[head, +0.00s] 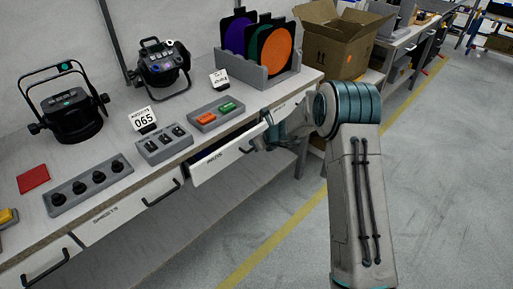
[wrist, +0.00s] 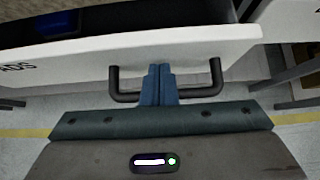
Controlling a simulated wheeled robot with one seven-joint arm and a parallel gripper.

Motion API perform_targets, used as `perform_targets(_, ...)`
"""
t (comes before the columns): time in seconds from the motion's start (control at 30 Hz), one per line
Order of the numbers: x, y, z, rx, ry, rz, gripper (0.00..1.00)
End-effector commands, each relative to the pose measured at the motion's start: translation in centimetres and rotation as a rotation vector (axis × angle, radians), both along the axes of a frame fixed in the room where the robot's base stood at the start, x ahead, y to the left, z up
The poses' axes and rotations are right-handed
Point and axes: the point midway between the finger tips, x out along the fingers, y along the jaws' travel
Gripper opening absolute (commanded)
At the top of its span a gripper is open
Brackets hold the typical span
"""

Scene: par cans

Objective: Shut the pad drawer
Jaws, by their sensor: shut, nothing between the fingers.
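The pad drawer (head: 217,161) is partly pulled out under the bench top in the head view. Its white front (wrist: 200,45) crosses the wrist view, with the end of the "PADS" label at the left. Its dark inside shows behind the front, with a blue item (wrist: 57,23) in it. A black bar handle (wrist: 214,84) stands out from the front. My gripper (wrist: 158,68) is shut and empty, its blue fingertips at the drawer front between the handle's posts. I cannot tell whether they touch it. In the head view my gripper (head: 268,131) is partly hidden by my arm.
Another white drawer (head: 125,212) sits to the left, with a further one beyond it. A cardboard box (head: 340,40) stands behind. The floor at right is clear.

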Motion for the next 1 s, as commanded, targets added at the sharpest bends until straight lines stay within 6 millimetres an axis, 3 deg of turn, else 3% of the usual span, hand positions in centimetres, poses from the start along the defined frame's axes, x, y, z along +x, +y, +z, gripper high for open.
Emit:
perform_targets(0.4,1.6,3.5,0.0,-0.001,0.001,0.0,0.0)
perform_targets(1.0,1.1,5.1,0.8,0.006,-0.003,0.024,0.0)
